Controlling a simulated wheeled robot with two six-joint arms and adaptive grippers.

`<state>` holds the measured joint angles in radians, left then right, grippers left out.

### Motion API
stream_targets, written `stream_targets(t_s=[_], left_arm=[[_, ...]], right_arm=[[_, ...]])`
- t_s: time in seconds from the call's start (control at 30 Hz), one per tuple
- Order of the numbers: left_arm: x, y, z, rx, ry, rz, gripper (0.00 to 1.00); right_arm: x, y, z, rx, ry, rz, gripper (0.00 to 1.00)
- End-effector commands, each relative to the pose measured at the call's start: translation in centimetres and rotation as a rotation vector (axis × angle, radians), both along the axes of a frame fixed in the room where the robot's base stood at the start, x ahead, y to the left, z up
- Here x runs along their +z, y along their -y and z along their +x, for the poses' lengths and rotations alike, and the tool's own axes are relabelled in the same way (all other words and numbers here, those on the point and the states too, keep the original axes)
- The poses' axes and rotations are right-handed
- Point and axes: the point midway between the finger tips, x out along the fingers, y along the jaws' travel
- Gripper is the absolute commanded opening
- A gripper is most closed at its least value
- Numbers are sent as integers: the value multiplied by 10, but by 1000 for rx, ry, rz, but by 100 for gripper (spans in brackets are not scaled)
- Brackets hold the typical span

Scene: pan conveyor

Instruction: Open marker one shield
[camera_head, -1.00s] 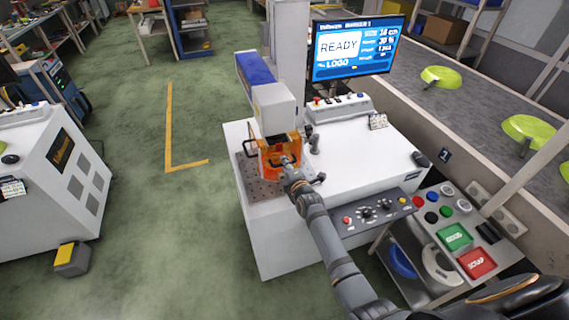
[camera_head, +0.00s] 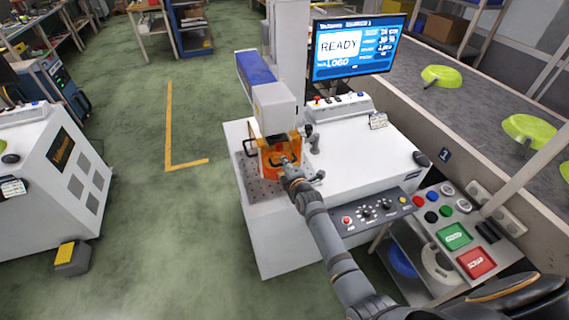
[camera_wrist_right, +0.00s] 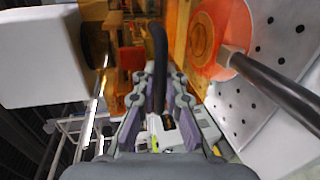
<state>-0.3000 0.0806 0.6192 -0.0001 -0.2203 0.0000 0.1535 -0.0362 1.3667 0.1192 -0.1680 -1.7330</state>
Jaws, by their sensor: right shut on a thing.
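The marker one machine is white with a blue-topped head (camera_head: 272,105). Its orange see-through shield (camera_head: 268,165) hangs below the head, over a perforated plate (camera_head: 258,188). My right gripper (camera_head: 287,165) is at the front of the shield. In the right wrist view, my right gripper (camera_wrist_right: 160,95) is shut on the black bar handle (camera_wrist_right: 158,55), which stands between its fingers. The orange shield (camera_wrist_right: 178,35) fills the view behind the handle. A round, orange-tinted thing (camera_wrist_right: 212,45) with a dark rod handle (camera_wrist_right: 275,88) shows at the right. My left gripper is out of view.
The screen (camera_head: 355,48) reads READY. A knob panel (camera_head: 375,211) is at the machine's front edge, with a button console (camera_head: 455,225) to the right. Lime-green pans (camera_head: 441,76) lie on the conveyor (camera_head: 475,105).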

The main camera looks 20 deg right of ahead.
Motion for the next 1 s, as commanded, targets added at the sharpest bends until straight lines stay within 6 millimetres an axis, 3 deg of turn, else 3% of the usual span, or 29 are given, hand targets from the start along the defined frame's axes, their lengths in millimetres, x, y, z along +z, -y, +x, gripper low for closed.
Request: stream_targets(t_s=[0.03, 0.2, 0.37, 0.77, 0.8, 0.87, 1.0], left_arm=[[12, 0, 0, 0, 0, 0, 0], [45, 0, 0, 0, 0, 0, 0], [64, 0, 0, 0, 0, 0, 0], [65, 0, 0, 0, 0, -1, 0], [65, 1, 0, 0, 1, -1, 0], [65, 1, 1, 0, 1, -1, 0], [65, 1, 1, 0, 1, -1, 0]], right_arm=[[18, 0, 1, 0, 7, 1, 0], [66, 0, 1, 0, 8, 0, 0], [95, 0, 1, 0, 7, 2, 0], [100, 0, 1, 0, 6, 0, 0], [100, 0, 1, 0, 6, 0, 9], [99, 0, 1, 0, 5, 0, 17], [99, 0, 1, 0, 5, 0, 20]])
